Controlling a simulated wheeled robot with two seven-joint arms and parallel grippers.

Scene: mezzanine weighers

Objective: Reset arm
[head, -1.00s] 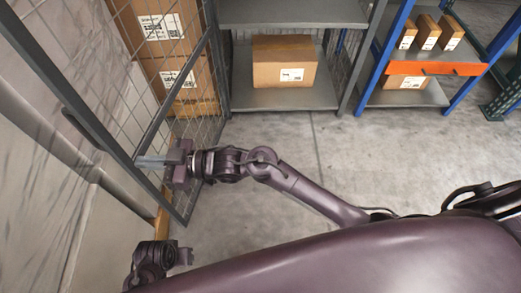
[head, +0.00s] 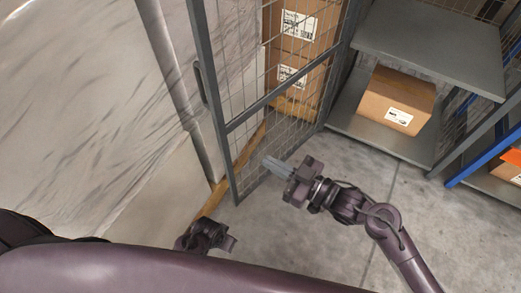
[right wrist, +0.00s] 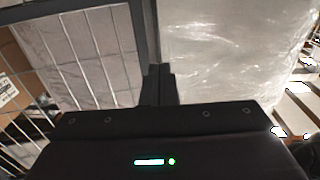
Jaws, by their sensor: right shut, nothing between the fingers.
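My right gripper (head: 270,163) is held out over the floor in the head view, its arm coming in from the right. Its pale fingers are together with nothing between them, pointing left and in front of the lower part of the mesh gate (head: 226,127). I cannot tell whether they touch the mesh. In the right wrist view the dark fingers (right wrist: 158,84) are closed, with the gate's grey upright (right wrist: 146,32) beyond them. My left gripper cannot be made out; only a dark joint of mine shows low in the head view.
Behind the mesh stand stacked cartons (head: 299,57). A grey shelf (head: 378,143) with a carton (head: 397,100) is at the right, near a blue-framed rack (head: 484,158). A pale wrapped surface (head: 90,110) fills the left. Concrete floor (head: 300,230) around my right gripper is clear.

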